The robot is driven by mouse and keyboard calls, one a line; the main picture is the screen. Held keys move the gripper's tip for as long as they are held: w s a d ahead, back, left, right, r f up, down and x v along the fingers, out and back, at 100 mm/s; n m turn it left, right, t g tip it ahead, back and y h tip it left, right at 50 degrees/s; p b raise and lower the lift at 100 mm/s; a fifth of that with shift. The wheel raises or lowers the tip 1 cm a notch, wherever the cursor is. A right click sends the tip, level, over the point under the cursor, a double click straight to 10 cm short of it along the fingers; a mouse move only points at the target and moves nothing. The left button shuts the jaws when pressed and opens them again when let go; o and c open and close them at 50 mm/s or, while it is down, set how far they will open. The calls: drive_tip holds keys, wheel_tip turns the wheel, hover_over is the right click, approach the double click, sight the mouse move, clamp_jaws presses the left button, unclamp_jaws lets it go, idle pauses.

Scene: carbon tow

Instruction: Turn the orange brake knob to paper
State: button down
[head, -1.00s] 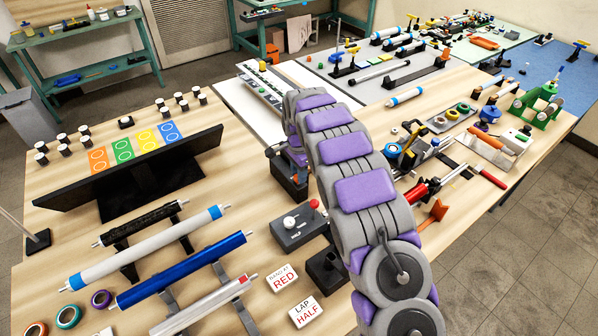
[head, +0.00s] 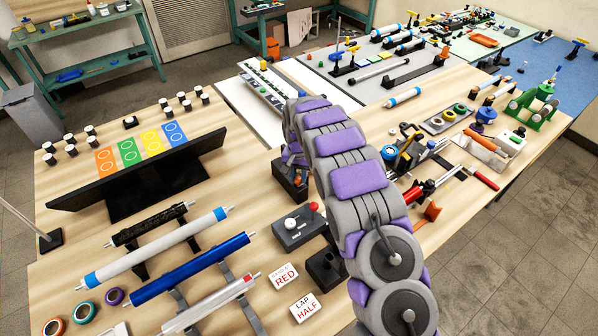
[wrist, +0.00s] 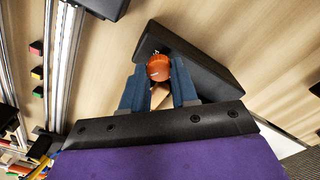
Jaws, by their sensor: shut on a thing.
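The orange brake knob (wrist: 159,67) shows in the wrist view on a black box-shaped base (wrist: 190,60). My gripper (wrist: 159,85) has its two blue-grey fingers on either side of the knob, shut on it. Part of the knob is hidden between the fingertips, and I cannot read any marking for its setting. In the head view my grey and purple arm reaches over the table to a black box (head: 290,185). The knob and my gripper are hidden behind the arm there.
A grey box with a red and a white knob (head: 300,226) stands close to the arm. Signs reading RED (head: 285,275) and LAP HALF (head: 305,307) lie in front. Rollers on a rack (head: 190,268) are at left. A metal rail (wrist: 66,60) runs left of the knob.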

sight(297, 178)
drive_tip(key=shift+s+a+f+n, duration=0.1)
drive_tip(key=shift+s+n, duration=0.05)
drive_tip(key=shift+n, duration=0.45)
drive_tip(key=c, duration=0.9)
unclamp_jaws()
drive_tip(key=shift+a, duration=0.1)
drive_tip(key=shift+o, duration=0.2)
wheel_tip(297, 178, up, 17)
drive_tip(key=p, duration=0.2)
drive_tip(key=shift+r, duration=0.2)
